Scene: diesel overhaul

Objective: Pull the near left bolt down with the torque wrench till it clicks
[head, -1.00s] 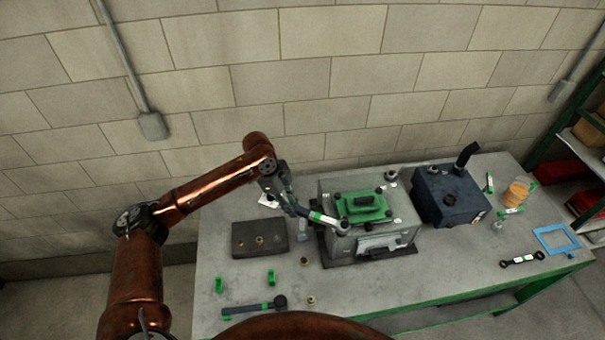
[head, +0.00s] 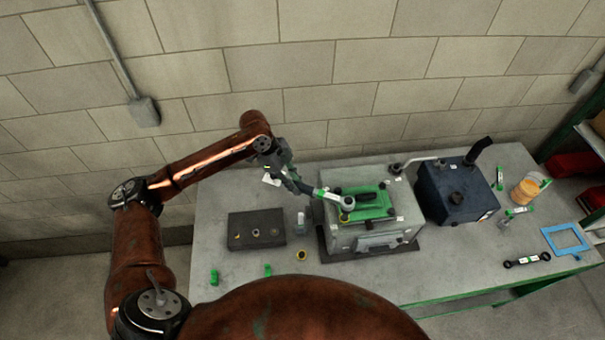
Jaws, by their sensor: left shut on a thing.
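My left gripper (head: 288,180) is shut on the torque wrench (head: 322,194), near its left end, behind and left of the grey engine block (head: 340,238). The wrench has a dark handle, a white and green band and a round pale head. The head is over the near left corner of the green cover (head: 374,208), where the near left bolt lies. The head hides most of that bolt, so I cannot tell whether the socket is fully seated. Other dark bolt heads show at the cover's other corners. My right gripper is out of view.
A dark tray (head: 257,241) with small parts lies left of the block. A dark blue machine (head: 463,205) stands to its right. A blue frame (head: 566,252) and a black link (head: 527,261) lie at the right. My large brown link covers the front.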

